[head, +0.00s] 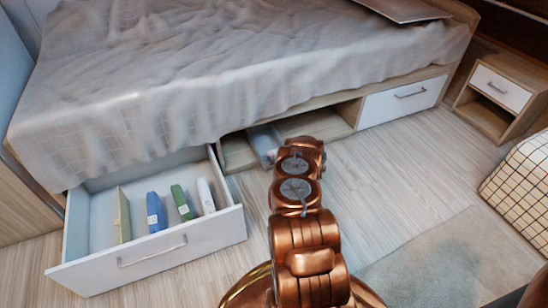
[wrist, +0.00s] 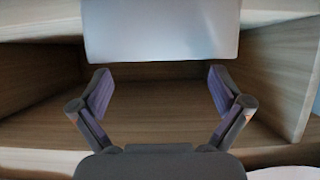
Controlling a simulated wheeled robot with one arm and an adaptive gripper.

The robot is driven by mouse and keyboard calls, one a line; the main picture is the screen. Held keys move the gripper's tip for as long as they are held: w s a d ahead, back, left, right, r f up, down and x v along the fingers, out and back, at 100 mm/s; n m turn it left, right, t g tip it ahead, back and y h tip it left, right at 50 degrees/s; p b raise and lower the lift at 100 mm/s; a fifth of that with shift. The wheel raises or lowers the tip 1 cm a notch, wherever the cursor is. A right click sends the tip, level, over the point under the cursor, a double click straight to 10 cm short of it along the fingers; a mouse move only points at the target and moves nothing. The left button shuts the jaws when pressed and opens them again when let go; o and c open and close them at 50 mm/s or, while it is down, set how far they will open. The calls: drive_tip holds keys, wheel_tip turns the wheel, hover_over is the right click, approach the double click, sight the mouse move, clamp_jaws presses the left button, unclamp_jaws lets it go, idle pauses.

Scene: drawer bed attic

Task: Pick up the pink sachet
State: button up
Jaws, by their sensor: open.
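I see no pink sachet in either view. My gripper (wrist: 160,88) is open and empty in the wrist view, with its two purple-padded fingers spread apart. Bare wooden surface shows between and below the fingers. A pale flat panel (wrist: 160,30) lies just beyond the fingertips; I cannot tell what it belongs to. In the head view my copper arm reaches toward the open compartment (head: 310,125) under the bed, and my gripper is not clearly visible there.
An open white drawer (head: 165,249) at left holds a blue packet (head: 156,213), a green packet (head: 182,203), a white item (head: 206,196) and a beige item (head: 123,215). A greyish object (head: 265,143) sits in the compartment's left. A closed drawer (head: 405,98) is right; floor there is clear.

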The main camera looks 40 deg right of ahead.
sight(274, 152)
drive_tip(key=b+x, duration=0.2)
drive_tip(key=x, duration=0.1)
drive_tip(key=shift+w+f, duration=0.25)
drive_tip(key=shift+f, duration=0.05)
drive_tip(key=shift+b+x, duration=0.5)
drive_tip(key=shift+x, duration=0.35)
drive_tip(key=shift+r, duration=0.15)
drive_tip(key=shift+c, duration=0.4)
drive_tip(key=c, duration=1)
drive_tip(key=shift+o, duration=0.2)
